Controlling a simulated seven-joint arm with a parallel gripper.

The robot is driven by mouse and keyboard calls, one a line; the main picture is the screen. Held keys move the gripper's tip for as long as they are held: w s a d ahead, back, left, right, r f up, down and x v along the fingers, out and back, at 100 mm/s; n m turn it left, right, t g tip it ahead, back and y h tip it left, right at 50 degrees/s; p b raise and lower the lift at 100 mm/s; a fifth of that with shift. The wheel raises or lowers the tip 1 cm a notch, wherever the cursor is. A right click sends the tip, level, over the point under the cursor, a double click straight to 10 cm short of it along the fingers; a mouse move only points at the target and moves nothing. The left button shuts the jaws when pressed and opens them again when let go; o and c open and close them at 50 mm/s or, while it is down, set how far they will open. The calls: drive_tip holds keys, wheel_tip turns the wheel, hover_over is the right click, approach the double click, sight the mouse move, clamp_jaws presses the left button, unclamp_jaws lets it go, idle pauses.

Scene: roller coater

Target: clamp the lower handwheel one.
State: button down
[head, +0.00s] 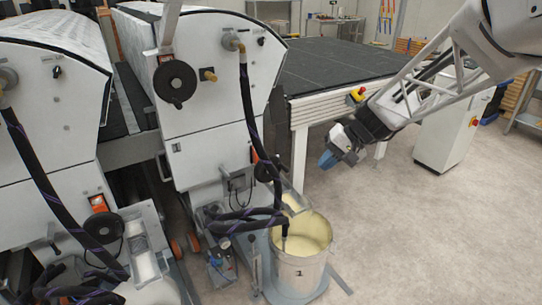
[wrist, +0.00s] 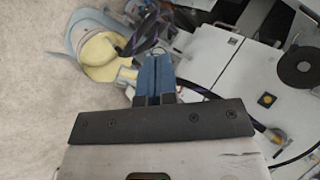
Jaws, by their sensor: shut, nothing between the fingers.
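A large black handwheel (head: 175,82) sits high on the white end panel of the right-hand machine. A smaller dark handwheel (head: 267,170) sits lower on the same machine, partly behind a hose. Another black handwheel (head: 103,228) is low on the left-hand machine. My gripper (head: 328,160) is in free space to the right of the right-hand machine, touching no handwheel. Its blue fingers (wrist: 155,76) are together and empty. The wrist view shows a black wheel (wrist: 296,62) on a white panel at the right; I cannot tell for sure which one it is.
A bucket of pale yellow liquid (head: 300,240) stands in front of the right-hand machine and below my gripper. Dark hoses (head: 247,105) hang in front of the panel. A dark conveyor table (head: 335,65) lies behind.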

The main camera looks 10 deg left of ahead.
drive_tip(key=w+a+f+y, duration=0.3)
drive_tip(key=w+a+f, duration=0.6)
drive_tip(key=w, duration=0.3)
drive_tip(key=w+a+f+y, duration=0.3)
drive_tip(key=w+a+f, duration=0.55)
drive_tip(key=w, duration=0.25)
drive_tip(key=w+a+f+m+t+y, duration=0.1)
drive_tip(key=w+a+f, duration=0.3)
drive_tip(key=f, duration=0.5)
drive_tip(key=w+a+f+m+t+y, duration=0.1)
drive_tip(key=w+a+f, duration=0.3)
drive_tip(key=f, duration=0.6)
drive_tip(key=w+a+f+m+t+y, duration=0.1)
drive_tip(key=w+a+f, duration=0.3)
drive_tip(key=f, duration=0.6)
drive_tip(key=shift+w+a+f+t+y, duration=0.15)
drive_tip(key=shift+w+a+t+y, duration=0.25)
drive_tip(key=shift+a+t, duration=0.45)
drive_tip(key=shift+a, duration=0.3)
drive_tip(key=x, duration=0.9)
drive_tip(key=shift+a, duration=0.35)
